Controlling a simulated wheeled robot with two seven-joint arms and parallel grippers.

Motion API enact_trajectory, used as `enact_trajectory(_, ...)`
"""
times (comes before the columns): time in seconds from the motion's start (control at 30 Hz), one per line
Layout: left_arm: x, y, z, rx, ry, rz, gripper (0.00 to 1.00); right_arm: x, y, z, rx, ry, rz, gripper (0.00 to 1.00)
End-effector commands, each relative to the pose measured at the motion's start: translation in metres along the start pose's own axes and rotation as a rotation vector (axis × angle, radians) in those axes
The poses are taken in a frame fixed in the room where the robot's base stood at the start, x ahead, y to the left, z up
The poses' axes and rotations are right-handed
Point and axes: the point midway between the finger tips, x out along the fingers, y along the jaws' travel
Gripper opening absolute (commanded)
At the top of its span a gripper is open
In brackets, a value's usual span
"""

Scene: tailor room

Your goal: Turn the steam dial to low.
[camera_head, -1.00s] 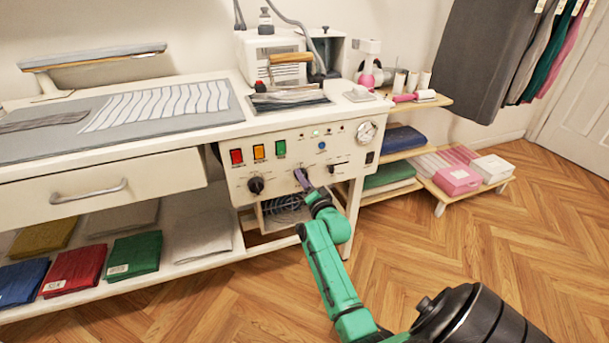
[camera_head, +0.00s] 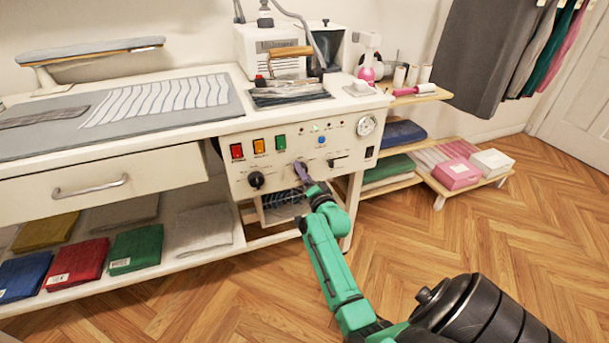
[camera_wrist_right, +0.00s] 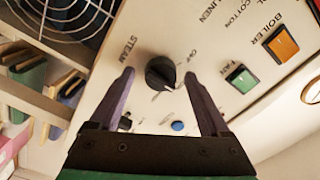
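The steam dial (camera_wrist_right: 160,72) is a round black knob with a white pointer line, beside the word STEAM on the cream control panel (camera_head: 345,148). My right gripper (camera_head: 302,172) is in front of the panel and hides most of this dial in the head view. In the right wrist view, its two purple fingers are apart, one on each side of the dial, with the tips level with it. I see a gap between each finger and the knob. The pointer slants toward the lower part of that view; the small mark there is unreadable. My left gripper is not in view.
Another black dial (camera_head: 256,180) sits left on the panel, below red, orange and green buttons (camera_head: 280,142). A gauge (camera_head: 366,125) and a blue button (camera_head: 322,139) are to the right. A fan grille (camera_wrist_right: 68,14) lies below the panel. The wooden floor is open at right.

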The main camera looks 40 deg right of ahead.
Motion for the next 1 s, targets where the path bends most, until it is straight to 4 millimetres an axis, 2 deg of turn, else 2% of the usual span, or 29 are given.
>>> enact_trajectory(0.17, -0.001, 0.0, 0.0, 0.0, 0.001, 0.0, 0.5, -0.003, -0.001, 0.0, 0.0, 0.0, 0.0, 0.8)
enact_trajectory(0.27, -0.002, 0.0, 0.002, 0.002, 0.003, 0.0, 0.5, -0.015, 0.0, 0.0, 0.0, -0.001, 0.001, 0.8)
enact_trajectory(0.37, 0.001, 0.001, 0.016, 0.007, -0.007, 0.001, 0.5, -0.037, -0.001, 0.0, 0.0, -0.002, 0.003, 0.8)
enact_trajectory(0.5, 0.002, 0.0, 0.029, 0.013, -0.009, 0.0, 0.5, -0.08, 0.0, 0.0, -0.001, -0.003, 0.004, 0.8)
enact_trajectory(0.7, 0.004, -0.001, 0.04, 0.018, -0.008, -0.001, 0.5, -0.13, 0.0, 0.0, -0.001, -0.002, 0.003, 0.8)
enact_trajectory(0.83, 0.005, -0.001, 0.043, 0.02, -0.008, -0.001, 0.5, -0.144, 0.0, 0.0, 0.0, -0.001, 0.001, 0.8)
enact_trajectory(1.0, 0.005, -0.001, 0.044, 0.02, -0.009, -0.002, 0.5, -0.146, 0.0, 0.0, 0.0, 0.001, -0.001, 0.8)
